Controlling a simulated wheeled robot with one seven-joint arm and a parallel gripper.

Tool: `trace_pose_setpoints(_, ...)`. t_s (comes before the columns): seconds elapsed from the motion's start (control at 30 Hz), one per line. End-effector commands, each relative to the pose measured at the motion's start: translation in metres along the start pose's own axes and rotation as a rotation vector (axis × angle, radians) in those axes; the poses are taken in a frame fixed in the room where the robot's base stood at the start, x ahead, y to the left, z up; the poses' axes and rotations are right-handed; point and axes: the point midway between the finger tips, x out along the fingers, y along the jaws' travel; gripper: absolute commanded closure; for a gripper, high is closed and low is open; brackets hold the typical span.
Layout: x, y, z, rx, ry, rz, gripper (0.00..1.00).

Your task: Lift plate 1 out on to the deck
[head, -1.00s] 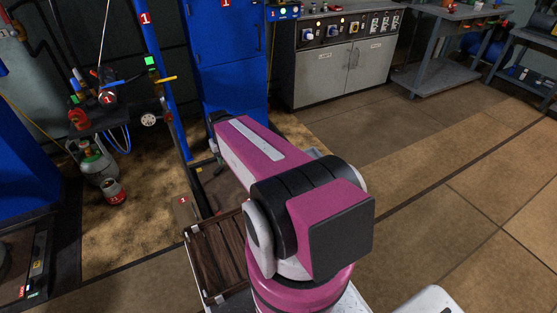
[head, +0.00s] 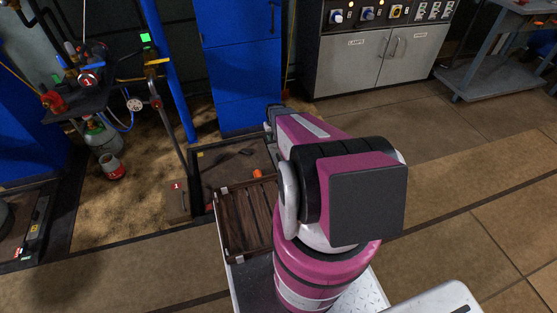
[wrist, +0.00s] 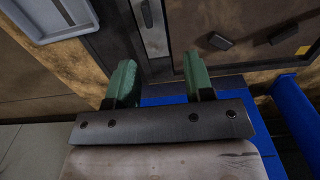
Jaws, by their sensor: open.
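A small brown panel (head: 178,203) with a red tag marked 1 stands beside the floor frame in the head view; I cannot tell whether it is plate 1. A dark slatted wooden deck (head: 247,222) lies left of my arm. My gripper (wrist: 161,85) is open in the wrist view, with its two green fingers apart and nothing between them. Blue surface shows beyond the fingers. In the head view my arm mostly hides the gripper.
A dark framed floor recess (head: 212,172) holds loose dark pieces and an orange item. A blue cabinet (head: 240,65) stands behind it, with a grey control cabinet (head: 385,60) at right. A black stand (head: 95,98) with fittings is at left.

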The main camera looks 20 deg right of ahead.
Motion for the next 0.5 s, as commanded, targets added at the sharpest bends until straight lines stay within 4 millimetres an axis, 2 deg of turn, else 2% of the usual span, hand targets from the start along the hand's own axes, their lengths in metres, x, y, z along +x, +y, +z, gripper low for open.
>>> trace_pose_setpoints(0.03, 0.034, 0.012, -0.020, 0.003, -0.004, -0.001, 0.52)
trace_pose_setpoints(0.1, 0.065, 0.024, -0.029, 0.002, -0.004, -0.001, 0.52)
trace_pose_setpoints(0.2, 0.097, 0.036, -0.038, 0.002, -0.003, 0.000, 0.52)
trace_pose_setpoints(0.3, 0.116, 0.043, -0.042, 0.002, -0.003, 0.000, 0.52)
trace_pose_setpoints(0.5, 0.135, 0.046, -0.042, 0.001, -0.002, 0.000, 0.52)
